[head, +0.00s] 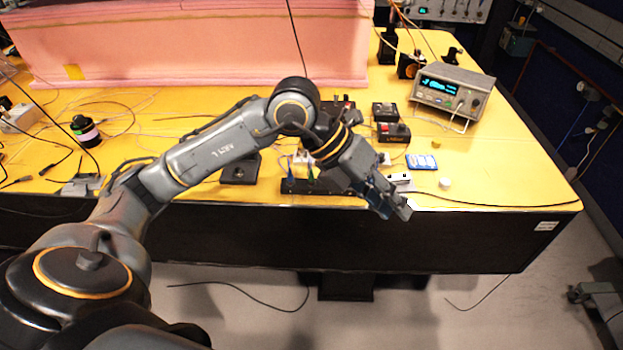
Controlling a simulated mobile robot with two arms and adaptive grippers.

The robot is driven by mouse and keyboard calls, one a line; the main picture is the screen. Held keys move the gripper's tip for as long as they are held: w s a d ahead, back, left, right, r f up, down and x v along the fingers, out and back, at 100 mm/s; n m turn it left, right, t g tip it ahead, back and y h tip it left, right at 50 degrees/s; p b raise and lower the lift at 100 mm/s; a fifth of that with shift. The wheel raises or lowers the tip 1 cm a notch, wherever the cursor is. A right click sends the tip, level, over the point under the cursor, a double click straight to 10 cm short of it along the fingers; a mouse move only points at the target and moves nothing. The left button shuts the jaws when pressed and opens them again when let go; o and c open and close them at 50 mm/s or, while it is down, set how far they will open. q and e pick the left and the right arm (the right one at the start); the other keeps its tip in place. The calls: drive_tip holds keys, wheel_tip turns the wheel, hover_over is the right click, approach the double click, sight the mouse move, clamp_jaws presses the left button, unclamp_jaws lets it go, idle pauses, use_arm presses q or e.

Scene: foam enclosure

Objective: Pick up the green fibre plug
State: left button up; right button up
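A small green plug (311,174), likely the green fibre plug, shows at a dark block (300,187) near the table's front edge. It is tiny here, and I cannot tell how it is seated. My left gripper (391,207) hangs over the front edge, right of the plug and apart from it. Its fingers point down and right; their gap is not clear, and I see nothing held. My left wrist hides part of the table behind the block. A grey jointed part (597,299) at the lower right edge may be my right arm's end; its fingers are not clear.
A bench instrument (452,92) stands at the back right. Small dark boxes (392,132), a blue-and-white card (421,162) and a white cap (444,183) lie right of my wrist. Pink foam (190,45) walls the back. Loose cables cross the yellow table (500,170).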

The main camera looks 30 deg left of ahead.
use_arm(q)
drive_tip(key=w+a+n+t+y, duration=0.1)
drive_tip(key=w+a+n+y, duration=0.15)
drive_tip(key=a+y, duration=0.65)
drive_tip(key=n, duration=0.2)
approach(310, 176)
drive_tip(key=p+x, duration=0.2)
drive_tip(key=x, duration=0.6)
drive_tip(key=shift+d+f+p, duration=0.1)
drive_tip(key=shift+f+p, duration=0.05)
drive_tip(key=shift+p, duration=0.25)
drive_tip(key=shift+w+f, duration=0.25)
drive_tip(key=shift+f, duration=0.3)
clamp_jaws()
